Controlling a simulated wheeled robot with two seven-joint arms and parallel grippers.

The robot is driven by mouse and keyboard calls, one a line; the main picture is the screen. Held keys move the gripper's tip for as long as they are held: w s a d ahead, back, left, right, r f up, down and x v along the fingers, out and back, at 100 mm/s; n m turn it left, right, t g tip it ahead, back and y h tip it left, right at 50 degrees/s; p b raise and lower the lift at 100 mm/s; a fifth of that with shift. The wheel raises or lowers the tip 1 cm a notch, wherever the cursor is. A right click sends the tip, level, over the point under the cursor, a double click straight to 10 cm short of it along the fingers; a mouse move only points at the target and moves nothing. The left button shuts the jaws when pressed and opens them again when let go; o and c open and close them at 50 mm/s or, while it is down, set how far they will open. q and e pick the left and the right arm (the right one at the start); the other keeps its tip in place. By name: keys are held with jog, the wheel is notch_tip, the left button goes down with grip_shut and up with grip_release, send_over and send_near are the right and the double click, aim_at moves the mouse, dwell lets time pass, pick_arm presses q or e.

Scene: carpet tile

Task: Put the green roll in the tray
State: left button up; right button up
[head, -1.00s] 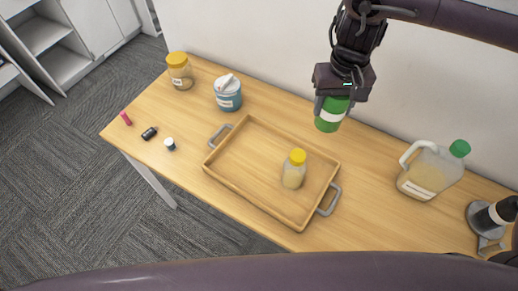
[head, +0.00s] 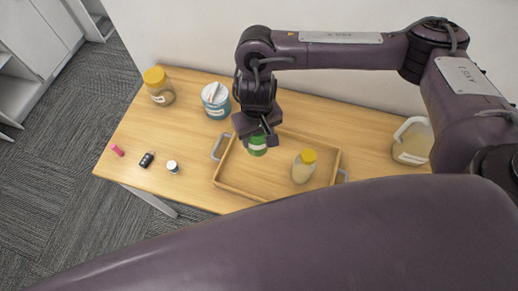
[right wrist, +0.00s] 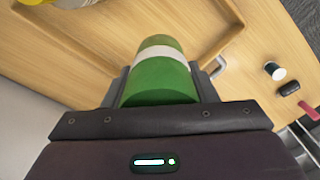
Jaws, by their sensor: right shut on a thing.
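The green roll (head: 257,148) has a white band and is held in my right gripper (head: 258,138), which is shut on it. In the head view the roll shows over the left part of the wooden tray (head: 238,183). The right wrist view shows the green roll (right wrist: 160,80) between the two fingers, with the tray (right wrist: 190,45) beyond it. How far the roll is above the tray floor I cannot tell. My left gripper is not in view.
A jar with a yellow lid (head: 304,166) stands in the tray's right part. A blue tub (head: 216,101) and a yellow-lidded jar (head: 159,87) stand behind left. Small items, including a black one (head: 147,160), lie left. A jug (head: 411,143) stands right.

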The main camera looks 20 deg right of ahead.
notch_tip(320, 180, down, 10)
jog(key=b, duration=0.3)
jog(key=shift+a+r, duration=0.1)
jog(key=shift+r, duration=0.1)
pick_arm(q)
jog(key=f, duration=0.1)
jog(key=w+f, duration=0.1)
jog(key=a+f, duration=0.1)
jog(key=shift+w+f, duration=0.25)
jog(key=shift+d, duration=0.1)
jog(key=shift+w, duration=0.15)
pick_arm(e)
jog(key=o, duration=1.1)
jog(key=shift+c, duration=0.2)
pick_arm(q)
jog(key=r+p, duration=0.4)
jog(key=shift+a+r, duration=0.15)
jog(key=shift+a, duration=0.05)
pick_arm(e)
notch_tip(320, 180, up, 12)
